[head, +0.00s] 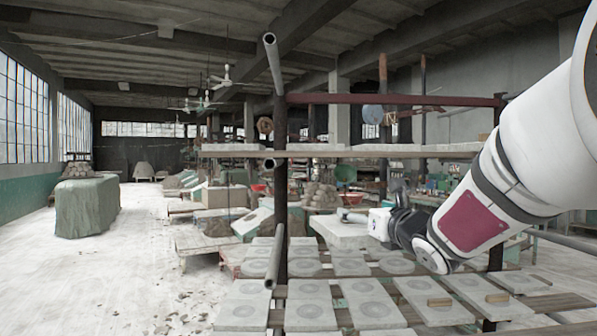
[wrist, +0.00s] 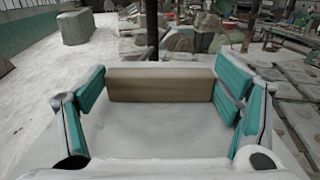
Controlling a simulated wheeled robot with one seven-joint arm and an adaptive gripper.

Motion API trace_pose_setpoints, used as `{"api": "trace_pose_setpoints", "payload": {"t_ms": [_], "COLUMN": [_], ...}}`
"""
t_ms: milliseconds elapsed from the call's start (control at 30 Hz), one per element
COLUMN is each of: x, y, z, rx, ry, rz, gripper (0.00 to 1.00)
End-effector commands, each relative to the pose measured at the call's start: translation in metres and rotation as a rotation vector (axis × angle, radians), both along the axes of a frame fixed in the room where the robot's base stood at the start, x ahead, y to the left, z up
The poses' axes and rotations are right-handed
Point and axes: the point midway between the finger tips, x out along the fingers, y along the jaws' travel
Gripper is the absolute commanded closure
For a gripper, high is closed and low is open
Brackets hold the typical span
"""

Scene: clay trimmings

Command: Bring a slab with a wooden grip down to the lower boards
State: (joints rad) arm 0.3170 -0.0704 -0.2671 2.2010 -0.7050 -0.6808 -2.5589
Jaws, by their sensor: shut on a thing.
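My gripper (head: 378,222) is shut on the wooden grip (wrist: 160,83) of a pale grey slab (head: 338,232). In the wrist view the teal finger pads stand at the two ends of the brown grip, and the slab (wrist: 150,130) spreads below it. In the head view the slab is about level, between the upper shelf and the lower boards (head: 277,292), over their far part. I cannot tell whether it touches anything below. The fingers partly hide its right side. On the lower boards lie two slabs with wooden grips, one left (head: 430,299) and one right (head: 485,294).
Several grey slabs with round marks, such as this one (head: 310,305), cover much of the lower boards. The upper shelf (head: 340,150) and dark rack post (head: 281,190) stand close to the slab. A pipe end (head: 271,270) sticks out near the post. Open floor lies left.

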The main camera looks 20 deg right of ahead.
Motion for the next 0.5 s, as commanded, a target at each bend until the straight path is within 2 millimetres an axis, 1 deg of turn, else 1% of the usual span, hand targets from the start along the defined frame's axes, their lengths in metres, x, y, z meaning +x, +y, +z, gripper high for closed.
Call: {"api": "trace_pose_setpoints", "payload": {"t_ms": [33, 200, 367, 400, 467, 500], "x": [0.003, 0.011, 0.019, 0.02, 0.023, 0.024], "y": [0.011, 0.044, 0.073, 0.081, 0.09, 0.097], "z": [-0.017, -0.076, -0.13, -0.143, -0.16, -0.171], "rx": [0.005, 0.009, 0.015, 0.014, 0.016, 0.016], "ry": [0.001, 0.0, -0.001, 0.001, -0.001, 0.0], "rz": [0.009, 0.033, 0.05, 0.053, 0.059, 0.063], "gripper": [0.78, 0.78, 0.78, 0.78, 0.78, 0.78]}}
